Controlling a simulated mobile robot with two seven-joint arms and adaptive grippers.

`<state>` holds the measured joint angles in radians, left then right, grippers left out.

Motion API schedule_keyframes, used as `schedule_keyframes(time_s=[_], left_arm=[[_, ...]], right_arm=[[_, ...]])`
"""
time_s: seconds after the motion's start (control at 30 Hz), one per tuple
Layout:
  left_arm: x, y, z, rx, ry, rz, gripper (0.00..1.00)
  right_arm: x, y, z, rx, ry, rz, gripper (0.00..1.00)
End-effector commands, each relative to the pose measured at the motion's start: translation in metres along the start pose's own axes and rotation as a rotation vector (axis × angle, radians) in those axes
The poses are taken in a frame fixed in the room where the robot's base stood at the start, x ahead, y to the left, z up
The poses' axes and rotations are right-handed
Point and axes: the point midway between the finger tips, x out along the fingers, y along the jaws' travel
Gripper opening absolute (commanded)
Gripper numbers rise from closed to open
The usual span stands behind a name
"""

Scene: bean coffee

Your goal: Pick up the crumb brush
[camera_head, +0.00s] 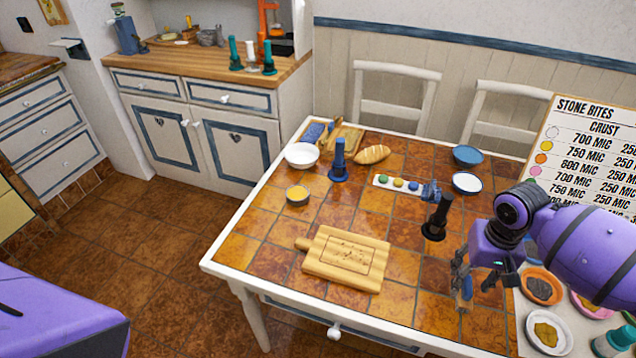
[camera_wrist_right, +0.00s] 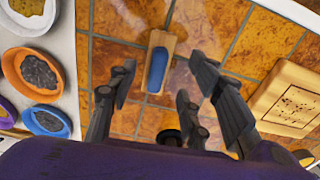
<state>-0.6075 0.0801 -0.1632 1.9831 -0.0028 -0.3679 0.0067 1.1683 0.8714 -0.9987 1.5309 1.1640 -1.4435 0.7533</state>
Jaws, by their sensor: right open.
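The crumb brush (camera_head: 465,300) lies on the tiled table (camera_head: 265,262) near its front right, partly hidden behind my right gripper in the head view. In the right wrist view the brush (camera_wrist_right: 157,66) shows a tan wooden body with a blue strip along it. My right gripper (camera_head: 482,280) is above the brush, pointing down, fingers spread and empty. In the right wrist view the fingers of my right gripper (camera_wrist_right: 162,66) are on either side of the brush, apart from it. My left gripper is not in view.
A wooden board with crumbs (camera_head: 318,282) lies left of the brush. A black stand (camera_head: 437,220) rises behind the gripper. Bowls with coloured contents (camera_head: 541,287) stand on a white surface at right, beside a menu board (camera_head: 598,135). Tiles between board and brush are clear.

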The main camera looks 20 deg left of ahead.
Motion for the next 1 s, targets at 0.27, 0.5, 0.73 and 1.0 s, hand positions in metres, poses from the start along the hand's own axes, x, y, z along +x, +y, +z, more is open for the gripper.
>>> schedule_keyframes(time_s=[0.27,0.5,0.73,1.0], left_arm=[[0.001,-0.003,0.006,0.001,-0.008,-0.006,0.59],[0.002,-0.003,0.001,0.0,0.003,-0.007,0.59],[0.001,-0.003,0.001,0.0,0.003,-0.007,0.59],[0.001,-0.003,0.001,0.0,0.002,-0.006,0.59]], right_arm=[[0.041,0.003,-0.003,0.001,-0.001,0.0,0.45],[0.05,0.003,-0.003,0.001,0.001,-0.001,0.45],[0.05,0.003,-0.003,0.001,0.002,-0.001,0.31],[0.05,0.003,-0.003,0.001,0.001,-0.001,0.0]])
